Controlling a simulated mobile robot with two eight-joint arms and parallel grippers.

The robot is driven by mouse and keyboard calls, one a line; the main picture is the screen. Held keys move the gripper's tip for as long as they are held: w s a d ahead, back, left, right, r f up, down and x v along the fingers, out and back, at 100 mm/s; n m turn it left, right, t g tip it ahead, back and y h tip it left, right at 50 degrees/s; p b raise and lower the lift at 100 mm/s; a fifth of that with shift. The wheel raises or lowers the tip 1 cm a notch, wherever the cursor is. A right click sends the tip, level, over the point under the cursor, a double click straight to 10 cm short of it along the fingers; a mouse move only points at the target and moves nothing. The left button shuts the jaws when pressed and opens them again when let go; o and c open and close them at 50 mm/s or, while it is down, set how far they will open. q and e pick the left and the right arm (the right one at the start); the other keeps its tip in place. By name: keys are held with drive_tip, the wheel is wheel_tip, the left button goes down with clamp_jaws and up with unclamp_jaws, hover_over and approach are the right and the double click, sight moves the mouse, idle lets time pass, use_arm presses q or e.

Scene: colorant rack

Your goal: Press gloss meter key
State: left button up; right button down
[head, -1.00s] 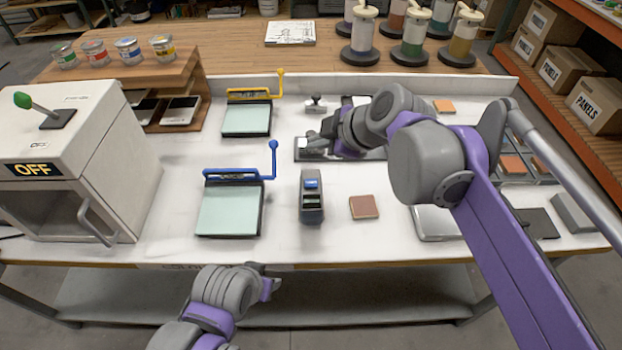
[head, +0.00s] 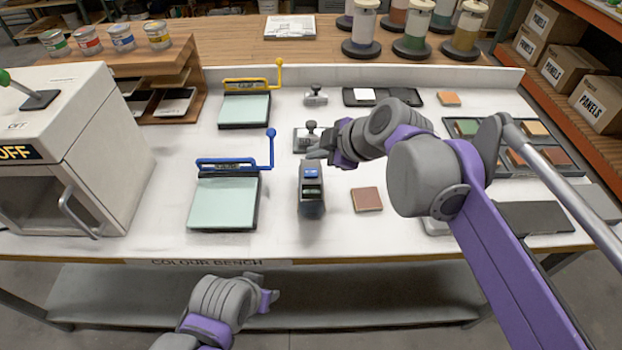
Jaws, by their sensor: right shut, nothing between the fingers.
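The gloss meter (head: 312,203) is a dark grey upright box on the white bench, near the middle. Its blue key (head: 310,172) is on top, with a small display below it. My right gripper (head: 316,157) is shut and empty. Its tips are just behind and above the meter, close to the blue key; I cannot tell whether they touch it. My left gripper (head: 268,289) hangs low in front of the bench, away from the meter; its jaw opening is unclear.
A brown square panel (head: 367,199) lies right of the meter. A blue-handled pad (head: 224,203) lies left of it. A knobbed block (head: 303,138) stands just behind. The white cabinet (head: 107,150) is at far left. Bare bench surrounds the meter's front.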

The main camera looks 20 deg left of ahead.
sight(304, 168)
drive_tip(key=shift+f+b, duration=0.35)
drive_tip(key=shift+f, duration=0.8)
drive_tip(key=shift+f, duration=0.15)
idle(1.0)
drive_tip(key=shift+f, duration=0.25)
drive_tip(key=shift+f, duration=0.35)
idle(0.6)
drive_tip(key=shift+r, duration=0.15)
drive_tip(key=shift+r+p, duration=0.5)
drive_tip(key=shift+r, duration=0.15)
drive_tip(key=shift+r, duration=0.1)
wheel_tip(304, 168, up, 5)
drive_tip(key=p, duration=0.4)
